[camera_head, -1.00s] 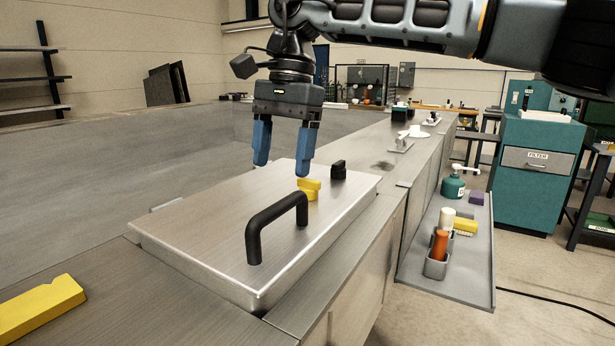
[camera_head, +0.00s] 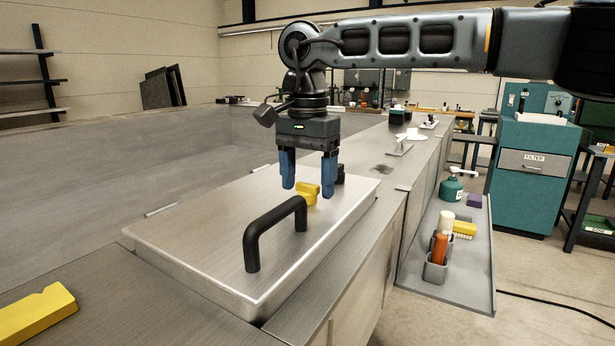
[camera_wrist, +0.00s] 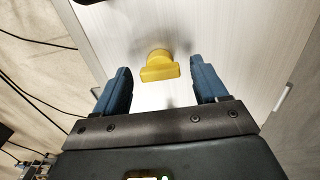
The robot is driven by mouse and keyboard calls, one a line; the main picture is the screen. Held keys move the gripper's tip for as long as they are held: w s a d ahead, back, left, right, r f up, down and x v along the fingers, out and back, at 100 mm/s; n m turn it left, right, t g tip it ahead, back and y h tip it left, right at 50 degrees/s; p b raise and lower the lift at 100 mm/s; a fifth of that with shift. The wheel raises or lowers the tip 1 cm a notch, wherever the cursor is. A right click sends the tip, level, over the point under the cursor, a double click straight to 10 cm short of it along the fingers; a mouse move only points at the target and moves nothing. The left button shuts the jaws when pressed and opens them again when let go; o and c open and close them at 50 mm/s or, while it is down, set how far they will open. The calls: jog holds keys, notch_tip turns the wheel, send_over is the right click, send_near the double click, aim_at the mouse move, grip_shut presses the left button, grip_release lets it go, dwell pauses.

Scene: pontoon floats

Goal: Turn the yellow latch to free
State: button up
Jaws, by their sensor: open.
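The yellow latch (camera_head: 306,193) sits on top of the metal lid (camera_head: 190,240), beyond the black arched handle (camera_head: 272,228). My gripper (camera_head: 309,190) is open and points down, with its blue fingers close above the lid near the latch. In the wrist view the latch (camera_wrist: 160,68) shows a round base and a flat bar lying across the picture. It lies between the lines of the two fingers (camera_wrist: 160,88), a little ahead of their tips, and nothing is held. In the head view a small black part behind the latch is mostly hidden by my right finger.
A yellow block (camera_head: 36,314) lies at the front left. A side tray (camera_head: 455,275) at the right holds bottles and an orange item (camera_head: 439,249). A teal cabinet (camera_head: 532,180) stands behind it. The black handle rises from the lid close to my gripper.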

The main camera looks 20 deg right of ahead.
jog(key=shift+c, duration=0.2)
jog(key=c, duration=1)
jog(key=shift+m, duration=0.3)
jog(key=m, duration=0.3)
jog(key=shift+m, duration=0.3)
jog(key=m, duration=0.4)
jog(key=shift+m, duration=0.3)
jog(key=m, duration=0.4)
jog(key=shift+m, duration=0.3)
jog(key=shift+m+b, duration=0.3)
jog(key=shift+m, duration=1.9)
